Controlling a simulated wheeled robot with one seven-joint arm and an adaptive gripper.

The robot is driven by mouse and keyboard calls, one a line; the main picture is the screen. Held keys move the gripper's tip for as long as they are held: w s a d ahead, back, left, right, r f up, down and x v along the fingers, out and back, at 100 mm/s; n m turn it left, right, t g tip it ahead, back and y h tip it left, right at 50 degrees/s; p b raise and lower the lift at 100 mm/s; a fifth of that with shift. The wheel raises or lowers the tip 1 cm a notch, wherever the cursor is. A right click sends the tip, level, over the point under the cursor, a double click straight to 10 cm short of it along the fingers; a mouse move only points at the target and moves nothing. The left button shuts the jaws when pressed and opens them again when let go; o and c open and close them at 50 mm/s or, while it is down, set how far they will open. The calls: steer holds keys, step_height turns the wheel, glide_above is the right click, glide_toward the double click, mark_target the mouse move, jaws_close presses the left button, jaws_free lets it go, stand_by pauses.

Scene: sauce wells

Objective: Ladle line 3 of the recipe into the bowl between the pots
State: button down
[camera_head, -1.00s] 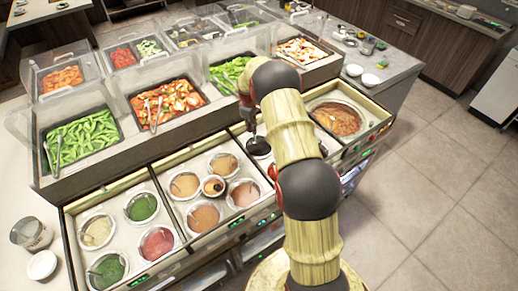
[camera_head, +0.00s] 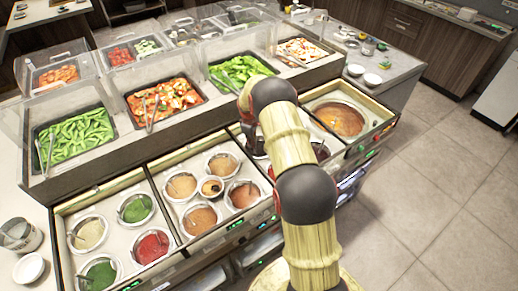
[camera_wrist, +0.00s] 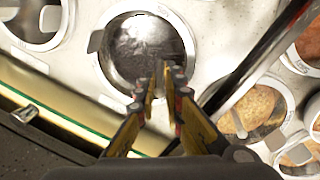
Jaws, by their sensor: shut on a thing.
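In the wrist view my gripper (camera_wrist: 165,80) has its fingers drawn close together over a round well with dark, shiny contents (camera_wrist: 135,45). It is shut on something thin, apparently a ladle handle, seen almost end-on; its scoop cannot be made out. The recipe is not in view.
At the left are green (camera_head: 136,209), red (camera_head: 152,246) and beige (camera_head: 88,233) pots. A large brown pot (camera_head: 340,119) stands right of my arm. Food trays (camera_head: 76,139) under clear guards line the back. A dark divider (camera_wrist: 255,60) crosses the wrist view.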

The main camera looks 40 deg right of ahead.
steer(key=shift+f, duration=0.35)
steer(key=shift+f+b, duration=0.2)
steer(key=shift+b, duration=0.1)
stand_by(0.4)
steer(key=c, duration=1.9)
jaws_free()
steer(key=o, duration=0.4)
steer(key=o, duration=0.3)
steer(key=shift+f, duration=0.1)
steer(key=shift+r+p, duration=2.05)
steer(key=shift+r, duration=2.6)
